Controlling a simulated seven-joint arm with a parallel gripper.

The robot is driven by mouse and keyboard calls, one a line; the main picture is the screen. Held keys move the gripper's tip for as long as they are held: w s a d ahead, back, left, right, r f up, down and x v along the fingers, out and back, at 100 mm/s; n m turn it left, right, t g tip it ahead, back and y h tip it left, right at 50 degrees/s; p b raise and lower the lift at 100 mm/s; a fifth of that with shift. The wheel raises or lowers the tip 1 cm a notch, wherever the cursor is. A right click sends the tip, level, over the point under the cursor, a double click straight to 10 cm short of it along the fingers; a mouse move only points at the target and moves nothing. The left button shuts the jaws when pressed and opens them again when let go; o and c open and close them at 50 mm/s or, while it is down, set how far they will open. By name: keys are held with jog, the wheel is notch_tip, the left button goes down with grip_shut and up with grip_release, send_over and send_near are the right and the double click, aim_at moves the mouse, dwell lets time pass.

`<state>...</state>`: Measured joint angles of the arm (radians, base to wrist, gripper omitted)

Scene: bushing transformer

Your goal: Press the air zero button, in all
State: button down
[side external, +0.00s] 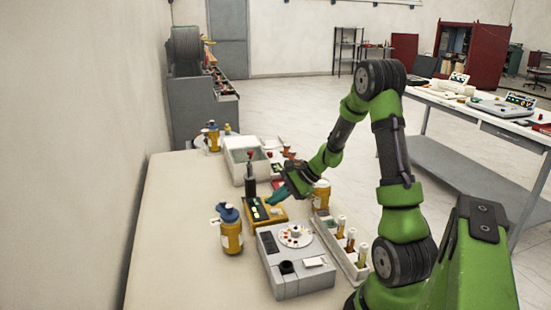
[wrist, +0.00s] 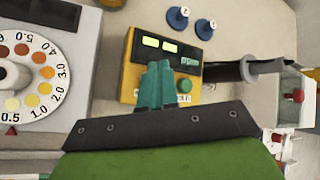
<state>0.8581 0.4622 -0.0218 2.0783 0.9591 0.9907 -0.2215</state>
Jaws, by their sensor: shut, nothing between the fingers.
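A yellow meter (side external: 262,213) with a black front panel lies on the table. In the wrist view the yellow meter (wrist: 129,92) shows two lit yellow-green displays and a round green button (wrist: 185,86). No label reading air zero can be made out. My gripper (side external: 271,199) is above the meter, its teal fingers pointing down at it. In the wrist view my gripper (wrist: 158,66) is shut and empty. Its fingertips cover part of the panel just left of the green button. I cannot tell whether they touch the meter.
A grey tester with a colour dial (side external: 295,262) stands in front of the meter. A yellow bottle with a blue cap (side external: 230,232) is at the left, and a tube rack (side external: 343,245) at the right. A white bin (side external: 240,160) stands behind.

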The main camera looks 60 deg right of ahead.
aim_at(277, 210)
jog(key=shift+f, duration=0.15)
dwell(0.7)
jog(key=shift+f, duration=0.3)
jog(key=shift+f, duration=0.45)
dwell(0.6)
dwell(0.3)
jog(key=shift+r, duration=0.9)
jog(key=shift+r, duration=2.5)
